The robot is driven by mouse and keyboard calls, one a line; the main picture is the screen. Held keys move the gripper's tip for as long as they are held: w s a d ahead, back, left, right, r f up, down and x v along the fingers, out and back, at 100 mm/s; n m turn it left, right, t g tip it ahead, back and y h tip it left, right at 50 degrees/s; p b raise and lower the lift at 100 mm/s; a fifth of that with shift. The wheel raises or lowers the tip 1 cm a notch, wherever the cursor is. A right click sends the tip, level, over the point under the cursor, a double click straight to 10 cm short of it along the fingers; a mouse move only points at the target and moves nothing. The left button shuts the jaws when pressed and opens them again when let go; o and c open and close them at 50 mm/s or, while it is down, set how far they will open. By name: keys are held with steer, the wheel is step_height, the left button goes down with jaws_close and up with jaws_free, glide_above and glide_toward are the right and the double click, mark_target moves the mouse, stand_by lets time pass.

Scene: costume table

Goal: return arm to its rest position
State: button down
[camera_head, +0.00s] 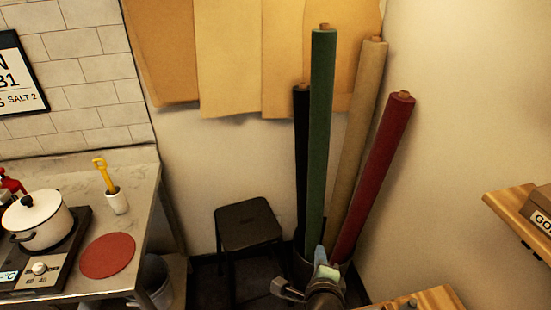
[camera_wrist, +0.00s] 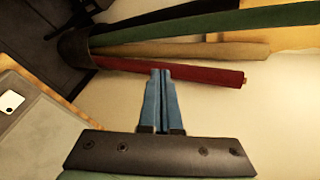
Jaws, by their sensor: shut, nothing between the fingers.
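My gripper (camera_wrist: 161,100) shows in the wrist view with its two blue fingers together and nothing between them. In the head view my gripper (camera_head: 320,255) is at the bottom, right of centre, in front of the holder with the fabric rolls. In the wrist view the red roll (camera_wrist: 190,72) lies just beyond the fingertips in the picture; I cannot tell the gap.
A bin (camera_wrist: 76,48) holds green (camera_head: 322,130), tan (camera_head: 357,140), red (camera_head: 375,175) and black rolls. A black stool (camera_head: 248,225) stands left of them. A counter (camera_head: 140,215) with a white pot (camera_head: 40,220) is at left. A wooden shelf (camera_head: 510,205) is at right.

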steer(key=a+r+n+t+b, duration=0.1)
steer(key=a+r+n+t, duration=0.2)
steer(key=r, duration=0.8)
steer(key=a+r+n+t+b, duration=0.15)
steer(key=r+n, duration=0.35)
steer(key=r, duration=0.5)
steer(key=a+r+n+t, duration=0.1)
steer(key=r+n+t, duration=0.25)
steer(key=r, duration=0.75)
steer(key=s+a+r+n+t+b, duration=0.1)
steer(key=s+a+r+n+t, duration=0.1)
steer(key=s+r+n, duration=0.3)
steer(key=s+a+r+n+t+y+b, duration=0.1)
steer(key=s+r+n+t, duration=0.3)
steer(key=s+r, duration=0.7)
step_height(320, 180, up, 6)
steer(key=shift+s+a+f+n+y, duration=0.2)
steer(key=shift+a+n+y, duration=0.1)
steer(key=shift+a+n, duration=0.5)
steer(key=shift+d+f, duration=0.1)
steer(key=shift+d, duration=0.05)
